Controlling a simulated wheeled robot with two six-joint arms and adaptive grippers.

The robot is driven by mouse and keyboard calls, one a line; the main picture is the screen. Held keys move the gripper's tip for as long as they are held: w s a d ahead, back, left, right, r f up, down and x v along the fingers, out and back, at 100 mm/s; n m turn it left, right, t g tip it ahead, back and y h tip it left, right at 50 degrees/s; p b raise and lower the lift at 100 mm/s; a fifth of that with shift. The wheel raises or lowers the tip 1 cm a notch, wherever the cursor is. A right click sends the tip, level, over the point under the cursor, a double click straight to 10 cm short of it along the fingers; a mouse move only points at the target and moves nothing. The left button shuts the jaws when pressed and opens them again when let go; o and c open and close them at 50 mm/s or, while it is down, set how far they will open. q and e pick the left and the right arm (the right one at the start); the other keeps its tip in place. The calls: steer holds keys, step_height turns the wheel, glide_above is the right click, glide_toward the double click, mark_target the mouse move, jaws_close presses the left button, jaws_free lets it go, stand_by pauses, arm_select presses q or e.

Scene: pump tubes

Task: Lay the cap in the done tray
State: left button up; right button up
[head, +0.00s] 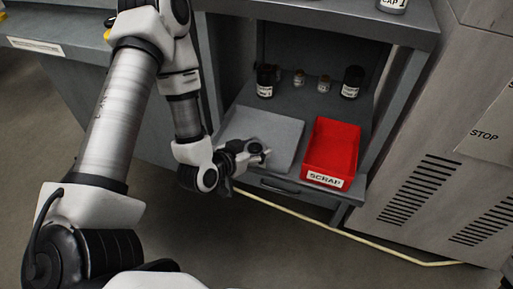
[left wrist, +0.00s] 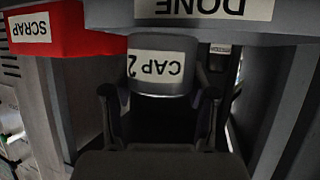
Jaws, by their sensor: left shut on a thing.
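My left gripper (head: 257,154) is at the front edge of the grey done tray (head: 286,128) in the head view. In the left wrist view the left gripper (left wrist: 158,96) is shut on a grey cap (left wrist: 188,60) with a white label reading "CAP 2", upside down in that picture. The done tray (left wrist: 275,35), with its "DONE" label, fills the top of the wrist view just beyond the cap. Whether cap and tray touch cannot be told. In the head view the gripper and arm hide the tray's label. My right gripper is not in view.
A red scrap tray (head: 332,145) stands right of the done tray; it also shows in the left wrist view (left wrist: 65,38). Two dark jars (head: 265,81) (head: 352,82) and two small ones stand behind the trays. A labelled cap (head: 391,5) sits on the upper shelf.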

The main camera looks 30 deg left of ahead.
arm_select(q)
steer(key=shift+w+a+p, duration=0.4)
steer(key=shift+w+a, duration=0.2)
steer(key=shift+w, duration=0.3)
steer(key=w+a, duration=0.2)
steer(key=w, duration=0.1)
steer(key=w+a+b, duration=0.1)
steer(key=w, duration=0.1)
steer(key=shift+f, duration=0.4)
step_height(320, 180, down, 4)
steer(key=shift+r+b, duration=0.15)
steer(key=shift+b, duration=1.1)
steer(key=shift+r, duration=0.15)
jaws_close()
steer(key=o, duration=1.6)
jaws_free()
steer(key=shift+c, duration=0.2)
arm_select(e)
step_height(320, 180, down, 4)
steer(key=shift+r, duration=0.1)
